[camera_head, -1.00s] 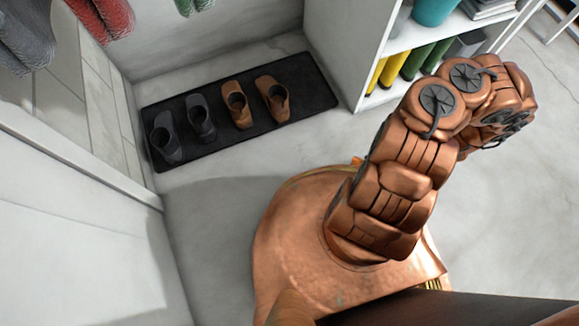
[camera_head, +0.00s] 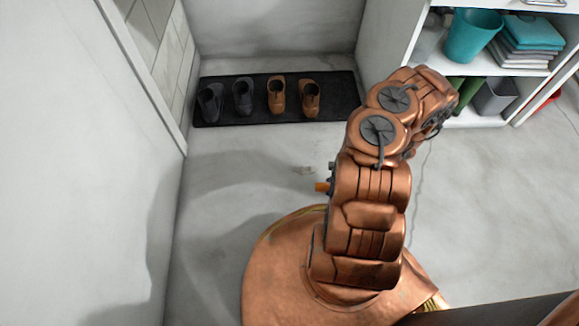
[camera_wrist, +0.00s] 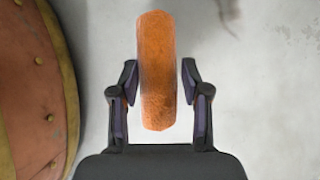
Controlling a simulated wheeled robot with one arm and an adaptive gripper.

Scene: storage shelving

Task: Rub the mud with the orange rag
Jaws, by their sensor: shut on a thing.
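The orange rag (camera_wrist: 156,75) is a rolled, upright shape between the two fingers of my gripper (camera_wrist: 159,82) in the wrist view. My gripper is shut on it. In the head view, only a small orange end of the rag (camera_head: 321,187) shows beside my arm, and my arm hides most of the gripper. A dark brownish smear on the pale floor, seemingly the mud (camera_wrist: 229,14), shows at the top of the wrist view, beyond and right of the rag. A faint mark there also shows in the head view (camera_head: 303,170). I cannot tell how high the rag is above the floor.
A black mat (camera_head: 345,92) with two dark and two brown shoes lies by the back wall. A white shelf unit (camera_head: 398,50) stands at the right, holding a teal bin (camera_head: 472,35) and a grey bin (camera_head: 497,97). A wall bounds the left; the floor between is clear.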

